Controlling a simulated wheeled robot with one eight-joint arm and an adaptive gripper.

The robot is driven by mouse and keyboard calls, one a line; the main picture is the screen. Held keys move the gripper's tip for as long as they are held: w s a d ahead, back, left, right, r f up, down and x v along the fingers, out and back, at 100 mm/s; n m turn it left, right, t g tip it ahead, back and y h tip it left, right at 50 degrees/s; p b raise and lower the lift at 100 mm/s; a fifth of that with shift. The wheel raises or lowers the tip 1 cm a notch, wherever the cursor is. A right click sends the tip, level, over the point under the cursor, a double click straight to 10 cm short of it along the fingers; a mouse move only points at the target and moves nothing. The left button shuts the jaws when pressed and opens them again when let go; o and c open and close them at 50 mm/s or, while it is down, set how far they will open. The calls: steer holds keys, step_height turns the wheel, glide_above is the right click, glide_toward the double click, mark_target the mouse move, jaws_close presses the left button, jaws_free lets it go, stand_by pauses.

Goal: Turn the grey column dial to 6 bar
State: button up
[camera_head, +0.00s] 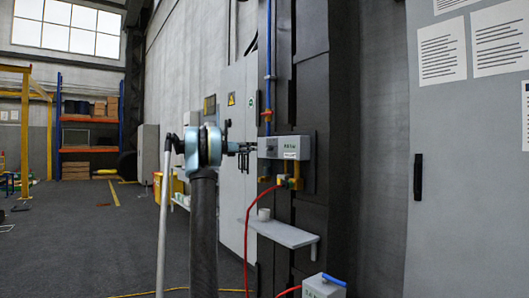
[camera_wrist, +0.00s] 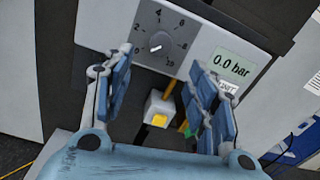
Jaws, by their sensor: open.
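The grey column dial (camera_wrist: 160,43) is a small round knob on a grey box, in the upper middle of the wrist view. Numbers run around it from 0 to 10, and a pale pointer mark shows at its lower left. The display (camera_wrist: 232,66) right of it reads 0.0 bar. My gripper (camera_wrist: 161,72) is open, with its fingers spread to the left and right below the dial, empty and apart from it. In the head view, my gripper (camera_head: 245,150) is just left of the grey box (camera_head: 290,147) on the dark column. The dial itself cannot be made out there.
A white block with a yellow top (camera_wrist: 159,118) sits below the box, between my fingers in the picture. A red hose (camera_head: 246,230) hangs below the box.

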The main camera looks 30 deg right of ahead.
mark_target(267, 148)
steer(key=d, duration=1.1)
steer(key=shift+w+d, duration=0.2)
steer(key=shift+w, duration=0.1)
steer(key=c, duration=1.1)
